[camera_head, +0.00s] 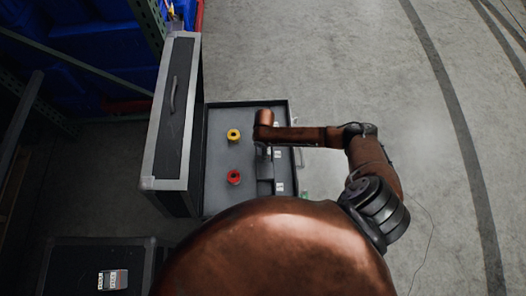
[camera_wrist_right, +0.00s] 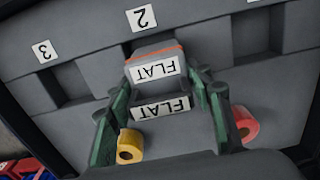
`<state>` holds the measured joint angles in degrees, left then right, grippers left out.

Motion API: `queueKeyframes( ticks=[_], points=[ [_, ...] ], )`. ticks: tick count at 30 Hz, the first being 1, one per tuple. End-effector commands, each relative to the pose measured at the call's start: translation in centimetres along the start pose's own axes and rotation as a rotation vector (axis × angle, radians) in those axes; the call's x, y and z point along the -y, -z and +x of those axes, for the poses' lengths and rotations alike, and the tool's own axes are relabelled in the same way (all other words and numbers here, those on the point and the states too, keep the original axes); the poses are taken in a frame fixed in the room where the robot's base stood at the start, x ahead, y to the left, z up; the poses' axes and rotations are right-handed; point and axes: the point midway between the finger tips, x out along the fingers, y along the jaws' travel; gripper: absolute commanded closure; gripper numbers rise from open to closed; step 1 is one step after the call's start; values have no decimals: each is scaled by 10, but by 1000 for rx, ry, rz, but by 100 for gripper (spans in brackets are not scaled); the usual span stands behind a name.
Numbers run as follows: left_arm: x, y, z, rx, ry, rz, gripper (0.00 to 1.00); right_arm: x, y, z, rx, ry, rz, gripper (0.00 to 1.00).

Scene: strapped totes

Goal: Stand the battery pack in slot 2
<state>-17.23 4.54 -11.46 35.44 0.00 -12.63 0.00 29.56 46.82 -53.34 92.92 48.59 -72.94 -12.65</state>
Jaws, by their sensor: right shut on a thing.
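A grey battery pack (camera_wrist_right: 152,47) with an orange stripe and white FLAT labels on two faces is between the green fingers of my right gripper (camera_wrist_right: 163,85), which is shut on it. The pack is directly at the "2" label (camera_wrist_right: 141,17), at slot 2 of the grey foam. I cannot tell how deep it sits. In the head view my right gripper (camera_head: 264,155) points down over the right part of the open case (camera_head: 220,195), and the pack is not clear there. A similar labelled pack (camera_head: 113,279) lies at the bottom left. My left gripper is out of view.
A yellow roll (camera_head: 233,135) and a red roll (camera_head: 234,177) stand on the case's grey panel, left of my gripper. The raised lid (camera_head: 174,120) walls off the left side. A "3" label (camera_wrist_right: 43,51) marks a neighbouring slot.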

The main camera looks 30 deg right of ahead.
Motion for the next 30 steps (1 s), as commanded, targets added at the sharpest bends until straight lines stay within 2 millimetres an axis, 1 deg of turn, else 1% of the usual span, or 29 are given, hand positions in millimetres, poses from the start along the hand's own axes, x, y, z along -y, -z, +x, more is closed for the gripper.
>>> queueKeyframes(
  ticks=[5,7,10,13,21,25,26,30],
  points=[
    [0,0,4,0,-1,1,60,-7,0,6,-1,-2,0,100],
    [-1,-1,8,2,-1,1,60,-12,0,14,-1,-1,1,100],
    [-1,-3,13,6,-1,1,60,-10,0,30,-1,0,0,100],
    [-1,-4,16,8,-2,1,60,-10,0,40,-1,-1,0,100],
    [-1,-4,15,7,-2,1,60,-11,0,39,-3,-3,0,100],
    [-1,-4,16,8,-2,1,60,-10,0,42,-2,-2,0,100],
    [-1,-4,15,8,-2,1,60,-9,-1,43,0,0,0,52],
    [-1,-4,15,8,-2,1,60,-9,-1,43,0,0,0,42]
  ],
)
